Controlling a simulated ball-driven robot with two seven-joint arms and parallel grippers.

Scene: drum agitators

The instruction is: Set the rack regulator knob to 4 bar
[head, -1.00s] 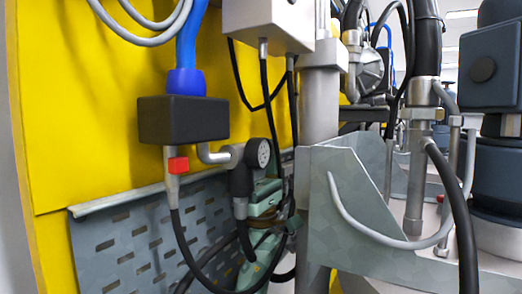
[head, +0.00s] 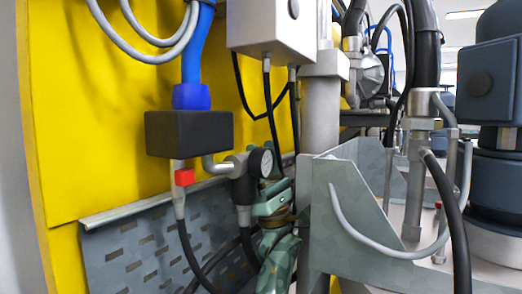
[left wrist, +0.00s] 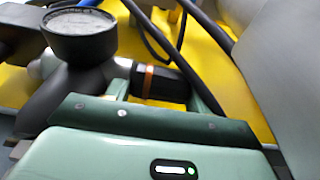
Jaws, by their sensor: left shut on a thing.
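The regulator (head: 243,190) is a dark body below the black block, with a round pressure gauge (head: 262,160); its dial is too small to read. In the left wrist view the gauge (left wrist: 78,38) is seen at a slant, its reading illegible. The regulator knob (left wrist: 165,83) is black with an orange ring and lies between the fingers of my green left gripper (left wrist: 168,92), which is shut on it. In the head view my left gripper (head: 271,208) is just right of the regulator body, which partly hides it. My right gripper is not in view.
A black block (head: 188,133) with a red-marked fitting (head: 184,177) is above left. Black cables hang from a white box (head: 270,28) close to the gripper. A grey metal bracket (head: 340,215) stands close on the right, a perforated panel (head: 145,240) behind left.

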